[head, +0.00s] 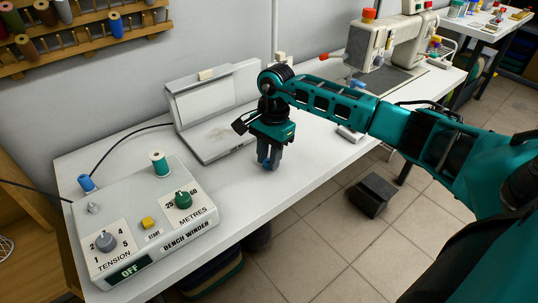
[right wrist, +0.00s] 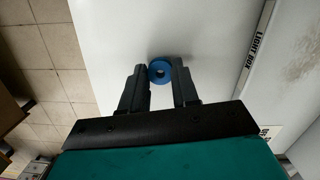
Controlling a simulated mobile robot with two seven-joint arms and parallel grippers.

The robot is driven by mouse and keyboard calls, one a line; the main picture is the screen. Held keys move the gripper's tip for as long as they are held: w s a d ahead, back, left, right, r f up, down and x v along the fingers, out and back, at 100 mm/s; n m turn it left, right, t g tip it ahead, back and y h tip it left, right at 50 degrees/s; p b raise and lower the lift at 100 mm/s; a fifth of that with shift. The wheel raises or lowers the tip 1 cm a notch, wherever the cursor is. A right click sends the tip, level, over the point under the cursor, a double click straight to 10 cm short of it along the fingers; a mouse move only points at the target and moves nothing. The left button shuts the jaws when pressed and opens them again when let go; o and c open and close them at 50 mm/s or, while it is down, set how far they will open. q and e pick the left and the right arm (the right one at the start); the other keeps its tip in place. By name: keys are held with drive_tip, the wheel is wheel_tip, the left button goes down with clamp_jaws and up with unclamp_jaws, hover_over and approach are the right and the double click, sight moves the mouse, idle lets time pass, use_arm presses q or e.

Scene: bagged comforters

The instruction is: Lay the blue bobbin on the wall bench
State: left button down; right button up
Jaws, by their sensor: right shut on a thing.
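My right gripper (head: 268,162) points straight down, low over the white wall bench (head: 290,185), in front of the light box. It is shut on the blue bobbin, which is hard to make out between the fingers in the head view. In the right wrist view the blue bobbin (right wrist: 160,71) shows as a ring with a dark centre between the fingertips (right wrist: 160,78), with white bench top behind it. Whether the bobbin touches the bench I cannot tell. My left gripper is not in view.
The bench winder (head: 145,220) stands at left, reading OFF, with a green spool (head: 160,163) and a blue spool (head: 86,183). A light box (head: 215,110) stands behind the gripper and a sewing machine (head: 385,45) at the back right. Bare bench top lies around the gripper.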

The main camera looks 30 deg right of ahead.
drive_tip(key=shift+f+b, duration=0.4)
drive_tip(key=shift+f, duration=0.1)
drive_tip(key=o, duration=1.7)
drive_tip(key=shift+r, duration=0.1)
drive_tip(key=shift+w+d+r+p, duration=0.15)
drive_tip(key=shift+r+p, duration=0.95)
drive_tip(key=shift+r, duration=0.65)
drive_tip(key=shift+s+d+r+p, duration=0.15)
drive_tip(key=shift+r+p, duration=0.9)
drive_tip(key=shift+r, duration=0.65)
drive_tip(key=shift+w, duration=0.1)
